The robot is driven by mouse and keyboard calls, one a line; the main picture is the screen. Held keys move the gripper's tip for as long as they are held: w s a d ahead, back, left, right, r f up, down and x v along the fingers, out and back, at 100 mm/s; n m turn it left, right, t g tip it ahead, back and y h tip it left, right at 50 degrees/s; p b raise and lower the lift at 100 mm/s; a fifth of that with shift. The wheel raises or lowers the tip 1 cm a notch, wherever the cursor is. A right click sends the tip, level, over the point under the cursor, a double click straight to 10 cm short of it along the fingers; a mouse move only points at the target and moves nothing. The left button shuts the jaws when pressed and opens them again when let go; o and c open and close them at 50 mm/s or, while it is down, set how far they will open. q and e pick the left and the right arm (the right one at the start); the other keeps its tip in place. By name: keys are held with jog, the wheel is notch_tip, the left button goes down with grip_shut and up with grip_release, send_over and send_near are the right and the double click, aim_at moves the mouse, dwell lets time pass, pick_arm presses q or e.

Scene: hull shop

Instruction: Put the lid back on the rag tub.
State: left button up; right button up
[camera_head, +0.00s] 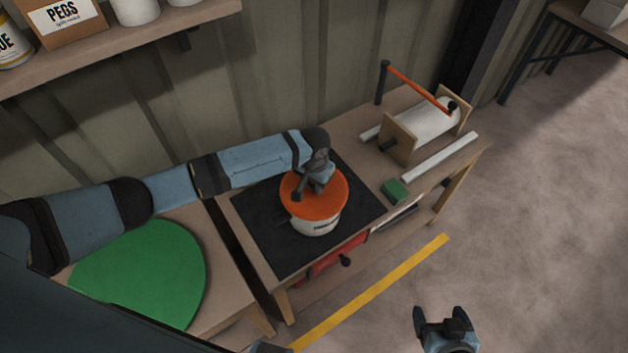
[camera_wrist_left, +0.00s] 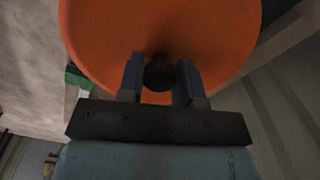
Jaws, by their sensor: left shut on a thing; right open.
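The rag tub (camera_head: 316,227) is a white tub with dark lettering, standing upright on a black mat (camera_head: 262,225) on the workbench. The round orange lid (camera_head: 325,207) is over the top of the tub; I cannot tell whether it is fully seated. My left gripper (camera_head: 299,194) is above the lid, shut on its dark knob. In the left wrist view the fingers (camera_wrist_left: 160,78) sit on both sides of the dark knob (camera_wrist_left: 159,76), with the orange lid (camera_wrist_left: 160,30) filling the view behind. My right gripper (camera_head: 443,318) is open and empty, over the floor.
A green block (camera_head: 395,191), a white bar (camera_head: 440,156) and a roller with an orange crank (camera_head: 425,122) are on the bench right of the mat. A round green disc (camera_head: 145,275) lies on the left table. A shelf (camera_head: 120,47) with containers hangs above.

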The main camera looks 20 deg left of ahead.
jog(key=shift+r, duration=0.1)
dwell(0.3)
pick_arm(q)
jog(key=o, duration=1.5)
jog(key=shift+r+p, duration=0.75)
jog(key=shift+p, duration=0.1)
notch_tip(320, 180, up, 4)
jog(key=p, duration=0.4)
jog(key=shift+f, duration=0.15)
jog(key=shift+r, duration=0.45)
jog(key=shift+r+p, duration=0.45)
jog(key=shift+r, duration=0.05)
pick_arm(e)
jog(key=shift+m+h, duration=0.3)
jog(key=shift+m, duration=0.1)
jog(key=r, duration=0.2)
jog(key=d+r, duration=0.1)
jog(key=r, duration=0.2)
jog(key=shift+s, duration=0.15)
